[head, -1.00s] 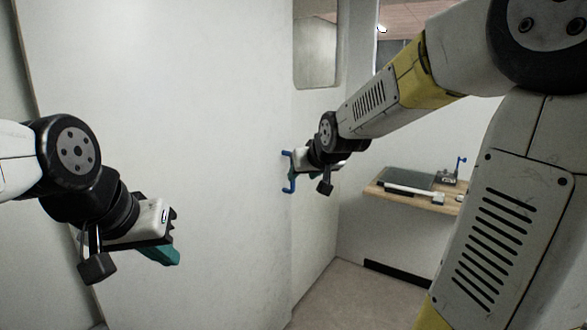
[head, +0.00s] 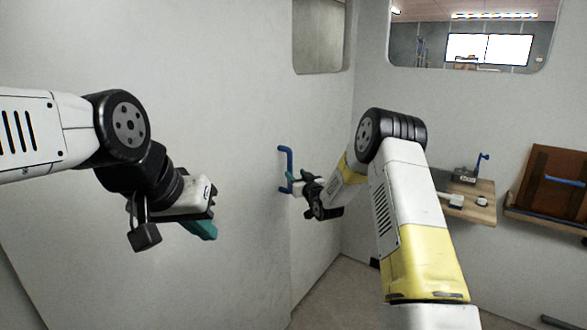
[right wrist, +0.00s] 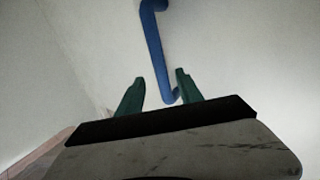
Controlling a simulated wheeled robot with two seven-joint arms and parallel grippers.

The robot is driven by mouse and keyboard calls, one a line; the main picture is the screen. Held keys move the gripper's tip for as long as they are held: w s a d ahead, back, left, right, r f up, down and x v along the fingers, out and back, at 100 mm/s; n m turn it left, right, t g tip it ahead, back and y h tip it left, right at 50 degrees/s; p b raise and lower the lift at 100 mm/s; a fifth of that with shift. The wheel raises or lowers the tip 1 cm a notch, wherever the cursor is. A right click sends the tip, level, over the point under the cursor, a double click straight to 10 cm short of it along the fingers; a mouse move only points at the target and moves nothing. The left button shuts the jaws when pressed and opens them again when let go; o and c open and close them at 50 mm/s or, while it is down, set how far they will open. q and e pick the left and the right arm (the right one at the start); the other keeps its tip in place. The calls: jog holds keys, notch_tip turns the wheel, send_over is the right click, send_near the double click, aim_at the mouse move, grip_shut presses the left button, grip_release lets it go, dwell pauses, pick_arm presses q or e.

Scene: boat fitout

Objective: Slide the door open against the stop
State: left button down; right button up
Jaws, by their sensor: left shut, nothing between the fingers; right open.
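The white door (head: 200,120) fills the left and middle of the head view, with a blue bar handle (head: 286,165) near its right part. My right gripper (head: 289,182) is at the handle's lower end. In the right wrist view its green fingers (right wrist: 157,92) are open, and the lower end of the blue handle (right wrist: 158,55) shows between or just beyond their tips; I cannot tell contact. My left gripper (head: 205,229) is shut and empty, in front of the door at the left, apart from it as far as I can see. The stop is not visible.
A wooden shelf (head: 478,207) with small fittings is on the right wall. A brown panel with a blue bar (head: 553,180) stands on another ledge at the far right. Windows (head: 320,35) are above. Some floor (head: 340,290) is clear below the handle.

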aim_at(291, 169)
jog(key=x, duration=0.7)
jog(key=shift+s, duration=0.1)
jog(key=shift+c, duration=0.4)
grip_shut()
dwell(0.9)
